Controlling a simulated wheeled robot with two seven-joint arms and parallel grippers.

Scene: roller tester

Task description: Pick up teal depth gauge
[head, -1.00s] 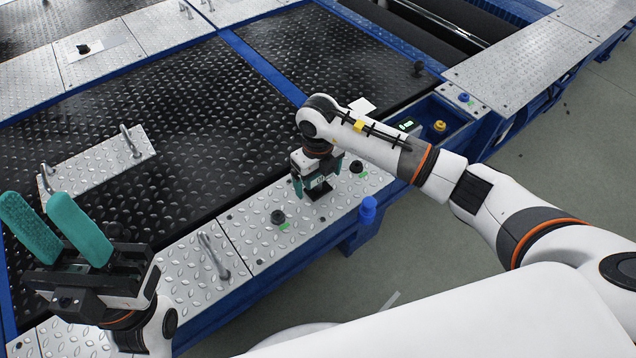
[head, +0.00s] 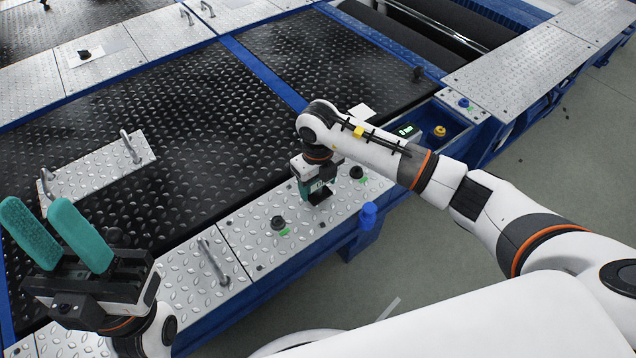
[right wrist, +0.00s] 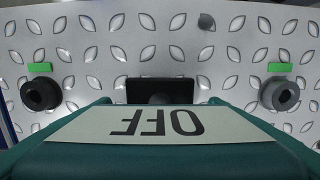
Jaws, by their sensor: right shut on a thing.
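The teal depth gauge (head: 322,187) stands on the silver tread plate in the head view, partly hidden by my right gripper. In the right wrist view its teal body (right wrist: 160,160) carries a pale panel reading OFF, upside down there. A black block (right wrist: 160,91) shows just beyond the panel, above the plate; I cannot tell if it is part of the gauge. My right gripper (head: 312,180) comes from above and is shut on the gauge. My left gripper (head: 62,236), with teal fingers spread apart, is open and empty at the left.
Dark round knobs (head: 278,222) (head: 356,172) with green labels stand on the plate either side of the gauge. A blue cylinder (head: 369,214) stands at the plate's front edge. A small display (head: 405,130) and a yellow knob (head: 440,131) sit to the right. A metal handle (head: 213,262) rises further left.

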